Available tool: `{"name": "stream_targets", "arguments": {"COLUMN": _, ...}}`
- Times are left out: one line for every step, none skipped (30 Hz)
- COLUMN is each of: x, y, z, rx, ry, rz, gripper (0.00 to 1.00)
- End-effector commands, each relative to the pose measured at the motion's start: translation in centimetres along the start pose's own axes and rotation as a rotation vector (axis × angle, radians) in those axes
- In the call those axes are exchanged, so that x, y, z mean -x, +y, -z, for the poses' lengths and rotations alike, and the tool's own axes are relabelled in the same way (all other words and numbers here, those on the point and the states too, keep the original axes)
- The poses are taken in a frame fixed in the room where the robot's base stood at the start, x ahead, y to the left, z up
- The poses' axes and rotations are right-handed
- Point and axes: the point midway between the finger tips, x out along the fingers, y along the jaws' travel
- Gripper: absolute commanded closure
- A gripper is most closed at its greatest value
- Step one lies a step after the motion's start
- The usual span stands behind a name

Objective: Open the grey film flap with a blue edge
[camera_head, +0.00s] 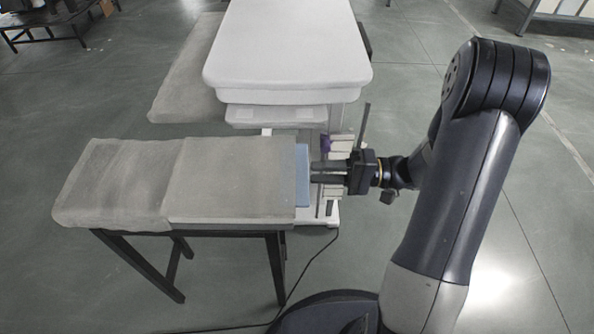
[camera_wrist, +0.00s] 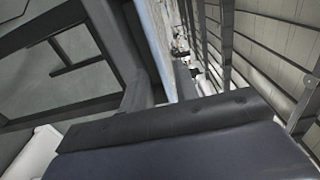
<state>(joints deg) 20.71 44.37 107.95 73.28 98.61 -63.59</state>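The grey film flap (camera_head: 232,180) lies flat over a bench at the left of the head view. Its blue edge (camera_head: 302,175) runs along its right end. A pale blue strip (camera_wrist: 153,35), seemingly this edge, shows at the top of the wrist view. My gripper (camera_head: 314,172) points left, with its fingertips at or very near the blue edge. Contact cannot be made out. Its two dark fingers lie close together in the head view, and whether anything is between them is unclear. The fingertips are not clear in the wrist view.
A white padded table (camera_head: 287,45) stands behind the bench. Another grey cover (camera_head: 190,85) lies to its left. Dark bench legs (camera_head: 275,270) stand below the flap. A dark cable (camera_head: 310,265) crosses the floor. Open floor (camera_head: 80,280) lies at the lower left.

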Motion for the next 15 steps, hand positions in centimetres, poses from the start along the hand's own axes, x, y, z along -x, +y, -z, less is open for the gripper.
{"name": "stream_targets", "arguments": {"x": -1.1, "y": 0.1, "z": -0.1, "rx": 0.001, "ry": -0.006, "rz": 0.000, "gripper": 0.71}}
{"name": "stream_targets", "arguments": {"x": -1.6, "y": 0.1, "z": -0.1, "rx": 0.001, "ry": -0.006, "rz": 0.000, "gripper": 0.71}}
{"name": "stream_targets", "arguments": {"x": -2.3, "y": 0.1, "z": -0.1, "rx": 0.000, "ry": -0.006, "rz": 0.000, "gripper": 0.71}}
{"name": "stream_targets", "arguments": {"x": -2.8, "y": 0.1, "z": -0.1, "rx": 0.000, "ry": -0.005, "rz": 0.000, "gripper": 0.71}}
{"name": "stream_targets", "arguments": {"x": -3.2, "y": 0.1, "z": -0.1, "rx": 0.000, "ry": -0.005, "rz": 0.000, "gripper": 0.71}}
{"name": "stream_targets", "arguments": {"x": -3.8, "y": 0.1, "z": -0.1, "rx": 0.000, "ry": -0.005, "rz": 0.000, "gripper": 0.71}}
{"name": "stream_targets", "arguments": {"x": -4.2, "y": 0.1, "z": -0.1, "rx": 0.001, "ry": -0.004, "rz": 0.000, "gripper": 0.71}}
{"name": "stream_targets", "arguments": {"x": -4.5, "y": 0.1, "z": -0.1, "rx": 0.001, "ry": -0.004, "rz": -0.001, "gripper": 0.71}}
{"name": "stream_targets", "arguments": {"x": -4.9, "y": 0.1, "z": -0.1, "rx": 0.001, "ry": -0.003, "rz": -0.001, "gripper": 0.71}}
{"name": "stream_targets", "arguments": {"x": -5.2, "y": 0.0, "z": 0.0, "rx": 0.001, "ry": -0.002, "rz": -0.001, "gripper": 0.71}}
{"name": "stream_targets", "arguments": {"x": -5.4, "y": 0.0, "z": 0.0, "rx": 0.001, "ry": -0.002, "rz": -0.001, "gripper": 0.71}}
{"name": "stream_targets", "arguments": {"x": -5.6, "y": 0.0, "z": -0.1, "rx": 0.000, "ry": -0.002, "rz": -0.001, "gripper": 0.71}}
{"name": "stream_targets", "arguments": {"x": -5.8, "y": 0.0, "z": -0.1, "rx": 0.000, "ry": -0.002, "rz": 0.000, "gripper": 0.71}}
{"name": "stream_targets", "arguments": {"x": -5.9, "y": 0.0, "z": -0.1, "rx": 0.000, "ry": -0.002, "rz": 0.000, "gripper": 0.71}}
{"name": "stream_targets", "arguments": {"x": -6.0, "y": 0.0, "z": 0.0, "rx": 0.000, "ry": -0.001, "rz": 0.000, "gripper": 0.71}}
